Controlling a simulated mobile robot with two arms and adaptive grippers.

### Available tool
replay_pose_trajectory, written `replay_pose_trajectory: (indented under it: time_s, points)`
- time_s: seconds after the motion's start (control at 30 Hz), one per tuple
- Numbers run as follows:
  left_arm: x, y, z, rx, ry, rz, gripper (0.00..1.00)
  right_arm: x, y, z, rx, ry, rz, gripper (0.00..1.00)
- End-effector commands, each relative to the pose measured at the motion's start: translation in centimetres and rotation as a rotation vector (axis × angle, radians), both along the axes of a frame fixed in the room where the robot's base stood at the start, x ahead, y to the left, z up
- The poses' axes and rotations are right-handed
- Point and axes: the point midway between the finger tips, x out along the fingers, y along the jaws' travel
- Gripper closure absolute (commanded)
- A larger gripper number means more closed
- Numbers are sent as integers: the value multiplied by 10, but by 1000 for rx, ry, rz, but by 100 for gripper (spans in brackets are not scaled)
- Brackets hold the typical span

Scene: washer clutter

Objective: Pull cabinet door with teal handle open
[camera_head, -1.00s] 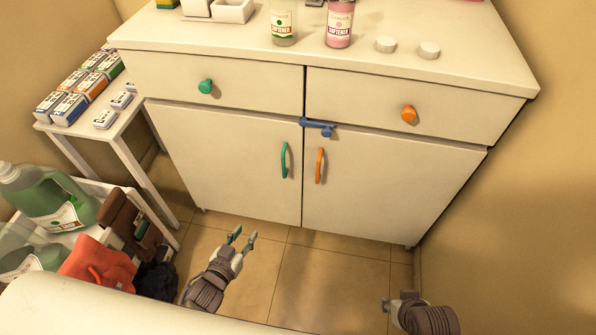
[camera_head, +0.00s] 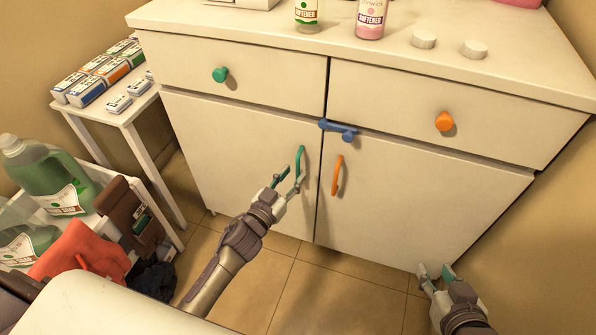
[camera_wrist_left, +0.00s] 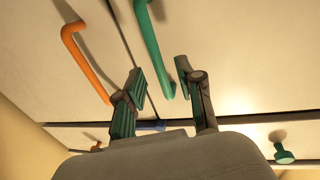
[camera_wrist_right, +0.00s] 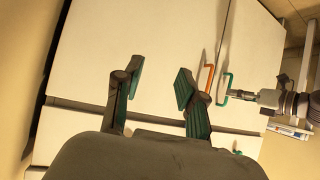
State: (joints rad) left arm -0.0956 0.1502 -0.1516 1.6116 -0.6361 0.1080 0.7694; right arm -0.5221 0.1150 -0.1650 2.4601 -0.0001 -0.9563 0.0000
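The left cabinet door (camera_head: 240,155) is closed and carries a vertical teal handle (camera_head: 301,165) near its inner edge. My left gripper (camera_head: 288,180) is at this handle. In the left wrist view the teal handle (camera_wrist_left: 152,48) runs between the open fingers (camera_wrist_left: 160,92), and no finger visibly closes on it. My right gripper (camera_head: 436,274) is low at the right, in front of the cabinet's lower right corner. In the right wrist view its fingers (camera_wrist_right: 158,92) are apart and empty. A blue latch-like piece (camera_head: 338,130) sits at the top of the seam between the doors.
The right door has an orange handle (camera_head: 337,175) close beside the teal one. Drawers above carry a teal knob (camera_head: 220,75) and an orange knob (camera_head: 445,121). A shelf with a green detergent jug (camera_head: 50,180) stands at the left. The floor (camera_head: 330,285) before the doors is clear.

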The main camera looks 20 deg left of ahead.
Motion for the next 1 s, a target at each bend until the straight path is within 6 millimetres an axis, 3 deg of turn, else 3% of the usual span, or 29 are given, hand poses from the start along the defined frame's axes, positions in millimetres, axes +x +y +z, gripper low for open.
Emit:
replay_pose_trajectory:
  time_s: [0.2, 0.57, 0.6, 0.8, 1.0]
  points:
    - [27, -6, -1, 1, 0, 0, 63, 16, 8, 19, 32, -137, 10, 60]
    - [33, -8, 0, 0, 1, 1, 63, 20, 10, 25, 41, -174, 13, 60]
    - [32, -8, 0, 0, 1, 1, 65, 20, 10, 25, 41, -174, 13, 60]
    - [32, -8, 0, 0, 1, 1, 98, 20, 10, 25, 40, -172, 13, 60]
    - [32, -8, 0, 0, 1, 0, 100, 20, 10, 25, 40, -171, 13, 60]
